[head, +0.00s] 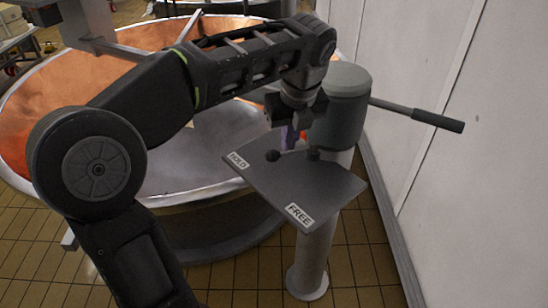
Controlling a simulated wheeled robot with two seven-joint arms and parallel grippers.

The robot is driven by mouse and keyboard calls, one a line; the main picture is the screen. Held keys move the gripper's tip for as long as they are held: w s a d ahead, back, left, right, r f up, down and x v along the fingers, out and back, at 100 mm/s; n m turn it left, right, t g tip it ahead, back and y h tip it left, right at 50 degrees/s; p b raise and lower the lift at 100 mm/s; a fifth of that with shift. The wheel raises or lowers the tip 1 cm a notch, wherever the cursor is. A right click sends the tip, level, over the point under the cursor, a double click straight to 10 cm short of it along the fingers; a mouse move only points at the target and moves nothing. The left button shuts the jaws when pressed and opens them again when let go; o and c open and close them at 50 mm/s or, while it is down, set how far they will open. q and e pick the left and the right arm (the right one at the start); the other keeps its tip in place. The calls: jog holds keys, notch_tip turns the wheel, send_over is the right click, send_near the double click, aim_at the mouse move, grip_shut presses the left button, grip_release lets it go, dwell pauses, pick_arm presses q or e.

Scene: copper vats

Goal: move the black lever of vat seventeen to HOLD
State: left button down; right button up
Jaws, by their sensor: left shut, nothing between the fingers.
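A long lever with a black grip (437,121) sticks out to the right from the grey cylindrical head (342,100) of a post. A sloping grey plate (320,185) on the post bears a HOLD label (238,160) at its left corner and a FREE label (299,215) at its front. My left gripper (292,125) is shut and empty, pointing down just left of the head above the plate. Its fingertips are partly hard to make out. My right gripper is out of view.
A wide copper-lined vat (50,90) stands behind and left, partly hidden by my left arm. A pale wall (450,60) closes off the right side, near the black grip. Tiled floor (250,280) is free in front of the post.

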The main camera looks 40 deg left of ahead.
aim_at(271, 151)
pick_arm(q)
jog(key=x, duration=0.9)
jog(key=shift+f, duration=0.4)
jog(key=w+a, duration=0.1)
jog(key=a+p, duration=0.1)
jog(key=shift+w+a+f, duration=0.25)
jog(key=shift+w+a, duration=0.15)
jog(key=shift+w+a+f, duration=0.1)
jog(key=shift+w+a, duration=0.1)
jog(key=shift+a, duration=0.15)
jog(key=a+p, duration=0.1)
jog(key=p, duration=0.1)
jog(key=w+a+p, duration=0.1)
jog(key=shift+a+r, duration=0.25)
jog(key=shift+a, duration=0.1)
jog(key=shift+w+a+f, duration=0.15)
jog(key=shift+w+a, duration=0.1)
jog(key=shift+a, duration=0.05)
